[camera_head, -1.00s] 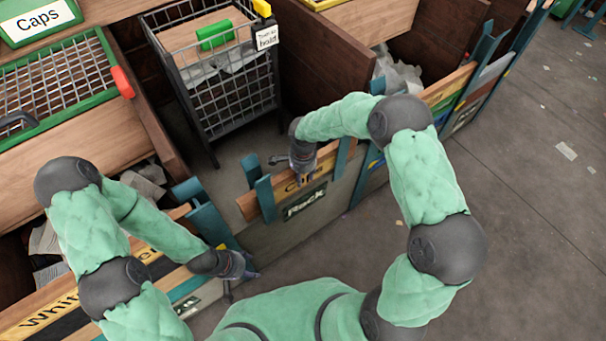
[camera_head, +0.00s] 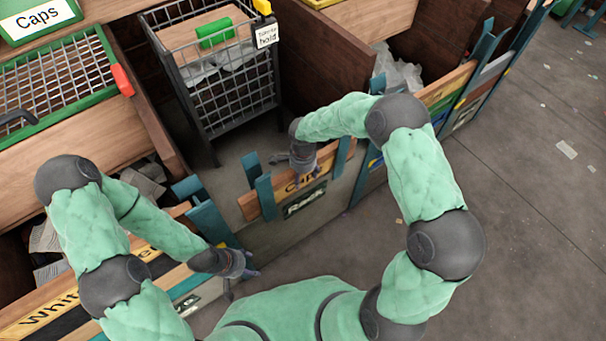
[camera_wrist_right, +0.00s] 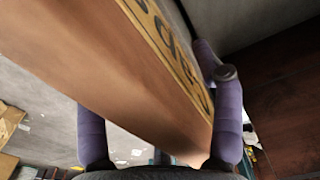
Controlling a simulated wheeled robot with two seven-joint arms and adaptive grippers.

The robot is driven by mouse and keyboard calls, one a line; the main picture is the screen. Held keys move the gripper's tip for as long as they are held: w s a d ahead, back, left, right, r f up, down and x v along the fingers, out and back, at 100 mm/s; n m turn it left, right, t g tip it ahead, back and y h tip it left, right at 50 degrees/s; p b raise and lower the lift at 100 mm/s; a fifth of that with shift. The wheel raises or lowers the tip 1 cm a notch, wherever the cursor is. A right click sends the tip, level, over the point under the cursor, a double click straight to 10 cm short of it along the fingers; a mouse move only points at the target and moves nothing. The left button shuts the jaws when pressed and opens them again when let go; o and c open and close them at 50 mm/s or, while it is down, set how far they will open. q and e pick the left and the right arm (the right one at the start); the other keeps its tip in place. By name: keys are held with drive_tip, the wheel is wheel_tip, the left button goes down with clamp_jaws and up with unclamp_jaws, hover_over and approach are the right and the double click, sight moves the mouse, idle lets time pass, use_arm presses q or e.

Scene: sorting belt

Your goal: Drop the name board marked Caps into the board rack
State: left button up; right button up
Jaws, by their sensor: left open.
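The wooden name board marked Caps (camera_head: 246,207) sits at the board rack (camera_head: 268,236), between teal posts and above the dark Rack sign. My right gripper (camera_head: 296,165) is at the board's top edge, with its fingers on either side. In the right wrist view the board (camera_wrist_right: 110,75) runs between the purple fingers of my right gripper (camera_wrist_right: 162,125). They stand wide apart, with a gap beside the left finger. My left gripper (camera_head: 240,272) is open and empty near the left board.
Another board marked White (camera_head: 50,312) lies at the lower left. A wire cart (camera_head: 225,85) with a hold tag stands behind the rack. A green-rimmed mesh cover (camera_head: 60,80) is at the left.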

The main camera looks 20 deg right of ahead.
drive_tip(key=shift+s+f, duration=0.1)
wheel_tip(320, 180, up, 12)
drive_tip(key=shift+r, duration=0.1)
idle(0.5)
idle(0.5)
